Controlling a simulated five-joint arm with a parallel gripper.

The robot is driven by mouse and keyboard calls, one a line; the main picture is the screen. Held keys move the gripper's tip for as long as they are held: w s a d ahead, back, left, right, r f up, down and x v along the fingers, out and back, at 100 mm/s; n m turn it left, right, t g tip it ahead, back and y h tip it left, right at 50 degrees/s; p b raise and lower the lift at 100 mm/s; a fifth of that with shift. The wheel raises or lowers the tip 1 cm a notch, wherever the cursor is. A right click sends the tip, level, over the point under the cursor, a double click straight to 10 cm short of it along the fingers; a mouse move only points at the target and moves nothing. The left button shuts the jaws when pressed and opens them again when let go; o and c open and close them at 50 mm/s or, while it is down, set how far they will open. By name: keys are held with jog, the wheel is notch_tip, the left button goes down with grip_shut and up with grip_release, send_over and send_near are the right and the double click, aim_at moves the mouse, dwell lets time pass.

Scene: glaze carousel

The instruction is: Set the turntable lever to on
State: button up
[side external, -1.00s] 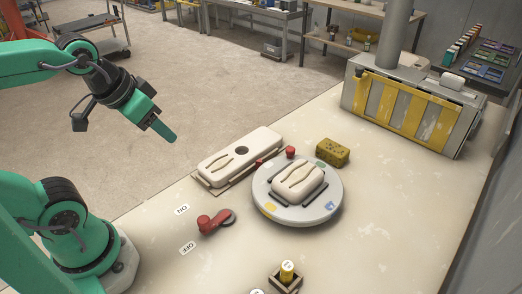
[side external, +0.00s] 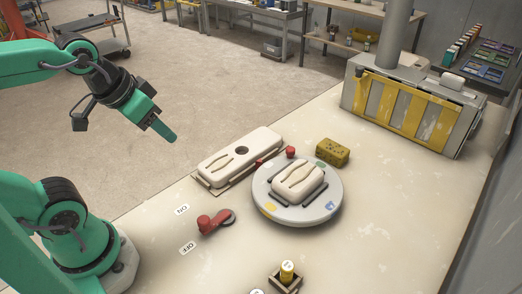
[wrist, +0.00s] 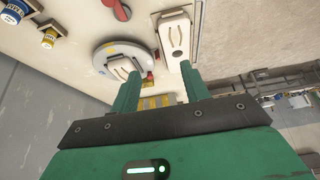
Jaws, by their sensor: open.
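The red lever (side external: 212,222) lies on the table left of the round turntable (side external: 262,207). Its arm runs left from a dark round pivot, and its knob end faces the gap between the ON label (side external: 182,209) and the OFF label (side external: 188,247). I cannot tell which label it is set to. A red lever end (wrist: 120,10) shows at the top of the wrist view. My gripper (side external: 163,131) hangs in the air left of and above the table, apart from the lever. In the wrist view its two fingers (wrist: 160,68) are spread with nothing held.
A cream mould (side external: 262,146) lies behind the lever, and another (side external: 299,180) sits on the turntable. A yellow sponge (side external: 333,152) and a small red knob (side external: 291,152) are nearby. A yellow-topped jar (side external: 287,271) stands in front. Table around the lever is clear.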

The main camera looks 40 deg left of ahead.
jog(key=shift+o, duration=0.3)
jog(key=g, duration=0.6)
send_over(203, 219)
notch_tip(203, 219, down, 14)
jog(key=shift+f, duration=0.15)
jog(key=shift+f, duration=3.9)
grip_shut()
